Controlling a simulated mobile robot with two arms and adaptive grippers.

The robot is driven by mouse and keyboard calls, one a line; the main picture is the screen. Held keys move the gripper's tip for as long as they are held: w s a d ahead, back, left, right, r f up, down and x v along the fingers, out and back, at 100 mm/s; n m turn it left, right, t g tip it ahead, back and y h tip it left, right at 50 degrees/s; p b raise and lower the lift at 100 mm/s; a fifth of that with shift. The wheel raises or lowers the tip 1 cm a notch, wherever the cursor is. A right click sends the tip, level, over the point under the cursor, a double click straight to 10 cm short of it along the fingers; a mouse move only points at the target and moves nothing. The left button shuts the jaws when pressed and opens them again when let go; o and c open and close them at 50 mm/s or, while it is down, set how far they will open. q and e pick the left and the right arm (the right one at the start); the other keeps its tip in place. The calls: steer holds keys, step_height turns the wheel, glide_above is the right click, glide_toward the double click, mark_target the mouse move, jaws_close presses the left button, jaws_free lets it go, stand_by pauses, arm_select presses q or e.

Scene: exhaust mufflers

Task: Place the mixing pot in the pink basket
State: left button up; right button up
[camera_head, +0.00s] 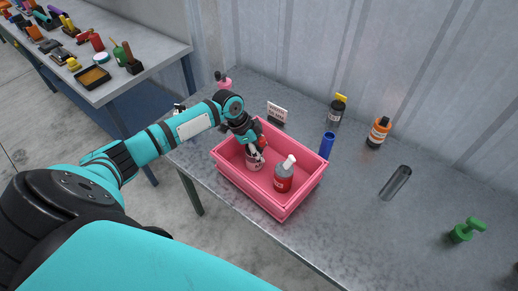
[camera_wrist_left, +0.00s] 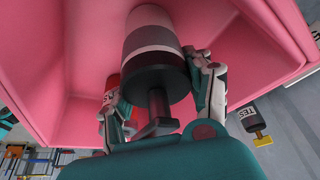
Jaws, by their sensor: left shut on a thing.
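Whether the pot touches the basket floor cannot be told. A red and grey bottle (camera_head: 284,178) with a white top stands in the basket beside the pot. My right gripper is not in view.
Right of the basket stand a blue cylinder (camera_head: 327,145), a black bottle with yellow cap (camera_head: 337,112), an orange-topped bottle (camera_head: 378,132), a clear tube (camera_head: 396,183) and a green item (camera_head: 465,231). The bench front right is clear.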

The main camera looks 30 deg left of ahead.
arm_select(q)
steer(key=o, duration=1.3)
steer(key=shift+f, duration=0.1)
steer(key=shift+c, duration=0.2)
steer(key=b+v, duration=0.2)
steer(key=v, duration=1)
